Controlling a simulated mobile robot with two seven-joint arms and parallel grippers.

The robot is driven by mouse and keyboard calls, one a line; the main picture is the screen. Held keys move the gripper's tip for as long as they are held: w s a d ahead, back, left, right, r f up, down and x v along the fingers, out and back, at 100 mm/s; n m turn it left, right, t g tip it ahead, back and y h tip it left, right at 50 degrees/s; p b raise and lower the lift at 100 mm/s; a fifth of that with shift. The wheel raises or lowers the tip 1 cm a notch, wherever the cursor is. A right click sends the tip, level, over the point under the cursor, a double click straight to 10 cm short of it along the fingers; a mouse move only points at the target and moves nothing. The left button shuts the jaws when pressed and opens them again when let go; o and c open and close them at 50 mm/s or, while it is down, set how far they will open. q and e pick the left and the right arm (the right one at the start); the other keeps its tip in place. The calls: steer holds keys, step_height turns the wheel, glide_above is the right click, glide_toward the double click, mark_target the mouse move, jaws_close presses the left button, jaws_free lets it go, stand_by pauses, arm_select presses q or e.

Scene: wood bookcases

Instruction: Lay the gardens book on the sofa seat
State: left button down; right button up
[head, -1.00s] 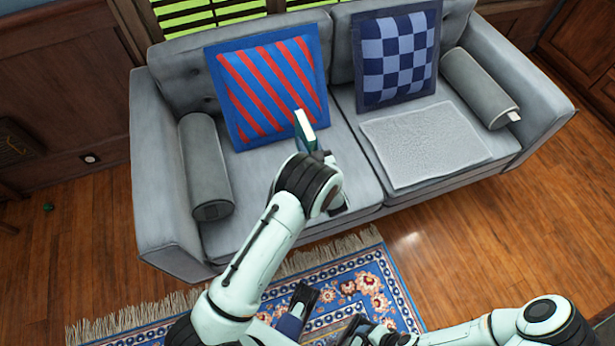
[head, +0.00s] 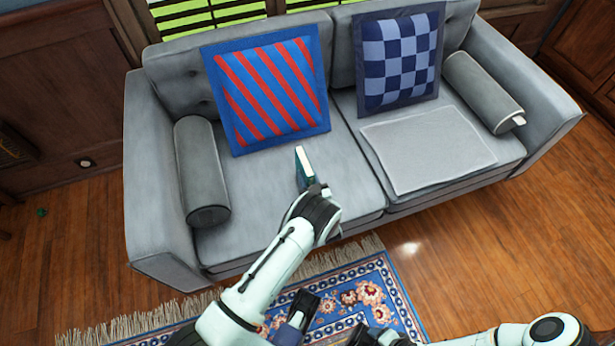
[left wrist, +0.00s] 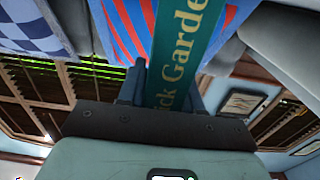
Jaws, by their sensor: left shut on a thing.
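The gardens book (head: 304,170) is a slim book with a dark teal cover and pale page edges. In the left wrist view its green spine (left wrist: 183,50) shows gold letters reading "ick Garde". My left gripper (head: 317,189) is shut on it and holds it roughly upright, over the front part of the left sofa seat (head: 258,193). Whether the book touches the cushion is unclear. My left wrist hides its lower end. My right gripper (head: 325,322) is low in the head view over the rug, its fingers apart and empty.
A striped red and blue pillow (head: 268,85) leans behind the book. A grey bolster (head: 202,170) lies at the left arm. A folded grey blanket (head: 428,150) and checked pillow (head: 399,57) occupy the right seat. The left seat is bare around the book. A patterned rug (head: 370,290) lies in front.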

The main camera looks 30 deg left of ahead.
arm_select(q)
steer(key=shift+r, duration=0.2)
steer(key=shift+f, duration=0.2)
steer(key=c, duration=0.8)
jaws_free()
steer(key=shift+o, duration=0.2)
arm_select(e)
steer(key=shift+w+d+f, duration=0.1)
steer(key=shift+w, duration=0.15)
arm_select(q)
steer(key=p+v, duration=0.1)
steer(key=v, duration=1.1)
steer(key=shift+p, duration=0.3)
arm_select(e)
steer(key=s+r, duration=0.1)
steer(key=s+a+r, duration=0.1)
steer(key=shift+s+a+g, duration=0.2)
steer(key=shift+s+g, duration=0.2)
